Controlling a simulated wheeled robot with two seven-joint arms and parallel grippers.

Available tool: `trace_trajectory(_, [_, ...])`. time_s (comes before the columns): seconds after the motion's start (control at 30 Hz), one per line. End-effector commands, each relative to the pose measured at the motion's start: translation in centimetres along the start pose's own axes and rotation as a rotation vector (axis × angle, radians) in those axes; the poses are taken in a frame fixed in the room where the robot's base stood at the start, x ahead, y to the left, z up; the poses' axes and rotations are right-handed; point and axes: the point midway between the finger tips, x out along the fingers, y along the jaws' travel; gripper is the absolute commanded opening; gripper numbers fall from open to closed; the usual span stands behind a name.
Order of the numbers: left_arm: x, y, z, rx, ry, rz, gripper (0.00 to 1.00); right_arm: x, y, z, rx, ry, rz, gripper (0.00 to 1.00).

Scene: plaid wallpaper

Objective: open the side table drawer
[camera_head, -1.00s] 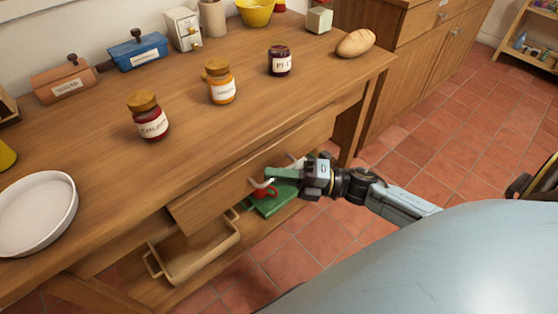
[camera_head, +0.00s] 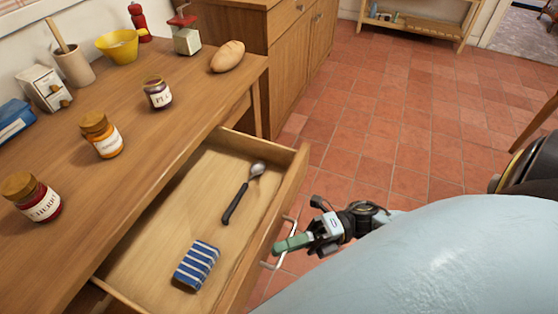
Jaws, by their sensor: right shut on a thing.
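The side table (camera_head: 195,75) is wooden, and its drawer (camera_head: 170,222) is pulled well out. A spoon with a black handle (camera_head: 236,203) and a folded blue-and-white striped cloth (camera_head: 197,265) lie inside. The drawer's metal bar handle (camera_head: 289,229) is on its front panel. My right gripper (camera_head: 287,244), with greenish fingers, is shut on the handle from the right, in front of the drawer. The fingers hide part of the handle. My left gripper is out of view.
A wooden cabinet (camera_head: 291,55) stands behind. Tiled floor (camera_head: 390,120) is clear to the right.

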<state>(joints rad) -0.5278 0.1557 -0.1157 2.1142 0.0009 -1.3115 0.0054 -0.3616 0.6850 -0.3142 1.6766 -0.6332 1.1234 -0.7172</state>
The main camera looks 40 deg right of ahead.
Motion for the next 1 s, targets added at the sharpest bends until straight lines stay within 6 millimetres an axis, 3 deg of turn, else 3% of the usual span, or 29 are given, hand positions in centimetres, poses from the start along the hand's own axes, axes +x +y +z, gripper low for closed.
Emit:
trace_trajectory(0.57, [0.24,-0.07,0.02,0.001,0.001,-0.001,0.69,-0.39,0.13,-0.57,0.000,0.020,0.001,0.00])
trace_trajectory(0.6, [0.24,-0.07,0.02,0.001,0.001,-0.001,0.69,-0.39,0.13,-0.57,0.000,0.020,0.001,0.14])
trace_trajectory(0.63, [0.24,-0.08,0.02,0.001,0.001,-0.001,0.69,-0.38,0.13,-0.57,0.000,0.020,0.001,0.18])
trace_trajectory(1.0, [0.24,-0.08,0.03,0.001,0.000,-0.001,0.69,-0.35,0.13,-0.58,0.001,0.019,0.002,0.18])
